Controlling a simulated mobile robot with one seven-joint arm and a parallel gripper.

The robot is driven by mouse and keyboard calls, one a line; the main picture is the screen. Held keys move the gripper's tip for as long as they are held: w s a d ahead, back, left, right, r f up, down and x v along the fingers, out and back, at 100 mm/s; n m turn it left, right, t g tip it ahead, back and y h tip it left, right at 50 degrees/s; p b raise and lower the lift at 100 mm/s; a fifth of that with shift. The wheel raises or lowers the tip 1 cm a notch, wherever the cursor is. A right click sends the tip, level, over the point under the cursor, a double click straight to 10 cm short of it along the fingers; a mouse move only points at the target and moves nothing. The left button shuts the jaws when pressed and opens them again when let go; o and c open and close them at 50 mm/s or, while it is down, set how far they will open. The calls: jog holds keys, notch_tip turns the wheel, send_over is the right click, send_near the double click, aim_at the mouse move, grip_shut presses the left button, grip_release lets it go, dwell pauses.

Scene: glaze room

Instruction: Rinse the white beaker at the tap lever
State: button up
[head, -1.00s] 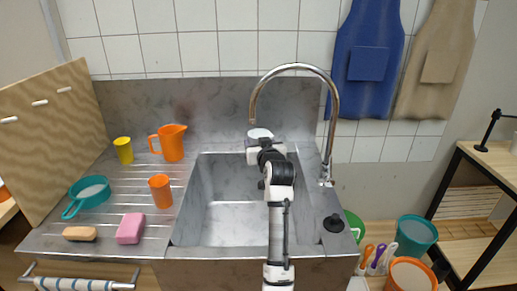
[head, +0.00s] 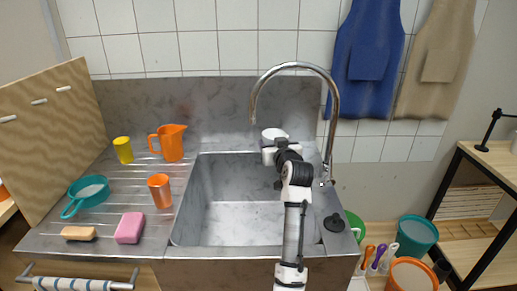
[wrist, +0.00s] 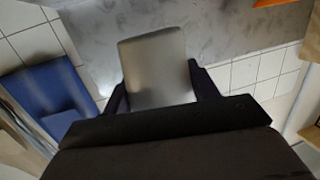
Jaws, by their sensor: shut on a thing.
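The white beaker (head: 274,133) is at the back of the sink, near the spout end of the tap and slightly right of it. My gripper (head: 272,150) is shut on it and partly hides it. In the wrist view the beaker (wrist: 155,65) looks grey, between the two dark fingers of my gripper (wrist: 160,92). The curved chrome tap (head: 335,110) rises at the sink's right side, with the tap lever (head: 327,183) low at its base. No water stream is visible.
The steel sink basin (head: 214,215) is empty. On the drainboard at left stand an orange jug (head: 172,143), an orange cup (head: 160,191), a yellow cup (head: 123,150), a teal pan (head: 90,190), a pink sponge (head: 129,228) and a brush (head: 79,233). A black plug (head: 334,223) lies front right.

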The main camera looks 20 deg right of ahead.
jog(key=s+d, duration=0.2)
jog(key=d, duration=0.1)
dwell(0.4)
jog(key=shift+r, duration=0.1)
dwell(1.0)
jog(key=s+d+r+p, duration=0.1)
jog(key=s+d+r, duration=0.1)
jog(key=d+r, duration=0.2)
jog(key=shift+s, duration=0.35)
jog(key=shift+d+f, duration=0.1)
jog(key=shift+f, duration=0.05)
dwell(0.7)
